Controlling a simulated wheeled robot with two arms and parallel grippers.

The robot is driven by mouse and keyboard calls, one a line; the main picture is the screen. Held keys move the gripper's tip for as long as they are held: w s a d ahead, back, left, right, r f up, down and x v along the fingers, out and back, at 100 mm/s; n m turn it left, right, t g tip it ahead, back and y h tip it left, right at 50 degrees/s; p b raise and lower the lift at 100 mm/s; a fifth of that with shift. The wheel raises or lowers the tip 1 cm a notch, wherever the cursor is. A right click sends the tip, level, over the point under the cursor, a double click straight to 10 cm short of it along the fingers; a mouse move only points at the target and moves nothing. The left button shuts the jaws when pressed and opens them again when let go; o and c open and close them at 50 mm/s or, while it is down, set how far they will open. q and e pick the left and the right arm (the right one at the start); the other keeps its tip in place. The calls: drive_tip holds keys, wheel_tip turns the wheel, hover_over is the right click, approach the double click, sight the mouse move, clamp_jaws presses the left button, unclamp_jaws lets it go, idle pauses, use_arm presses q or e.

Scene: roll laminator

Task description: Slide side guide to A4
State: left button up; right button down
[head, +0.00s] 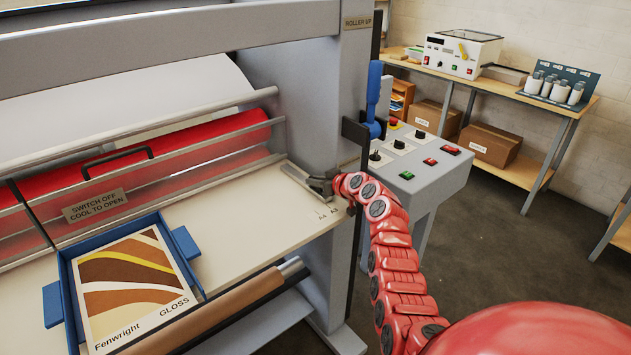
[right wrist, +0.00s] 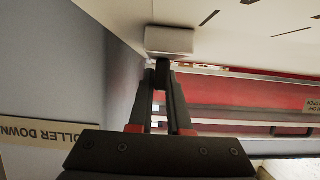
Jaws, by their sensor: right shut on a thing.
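The feed table (head: 250,215) of the laminator has printed A4 and A3 marks (head: 327,213) near its right end. The side guide (head: 318,184), a small grey piece, sits at that right end, close to the machine's side frame and behind the marks. My right gripper (head: 336,188) reaches it from the right. In the right wrist view, my right gripper's fingers (right wrist: 162,68) are shut on a small dark stem below the guide's pale block (right wrist: 169,40). Dark mark lines show on the table there. My left gripper is not in view.
A blue tray (head: 62,285) with a Fenwright Gloss print lies on the table's left. Red rollers (head: 215,148) lie behind a clear shield. A control box (head: 425,165) and blue lever (head: 374,95) stand right of the guide. The table between tray and guide is clear.

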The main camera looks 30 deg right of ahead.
idle(0.4)
drive_tip(key=shift+a, duration=0.35)
drive_tip(key=a+p, duration=0.1)
drive_tip(key=a, duration=0.3)
drive_tip(key=shift+s+a, duration=0.1)
drive_tip(key=shift+s, duration=0.1)
drive_tip(key=shift+f, duration=0.15)
drive_tip(key=c, duration=1.2)
unclamp_jaws()
drive_tip(key=o, duration=0.3)
drive_tip(key=shift+a, duration=0.2)
drive_tip(key=shift+o, duration=0.2)
drive_tip(key=shift+d, duration=0.15)
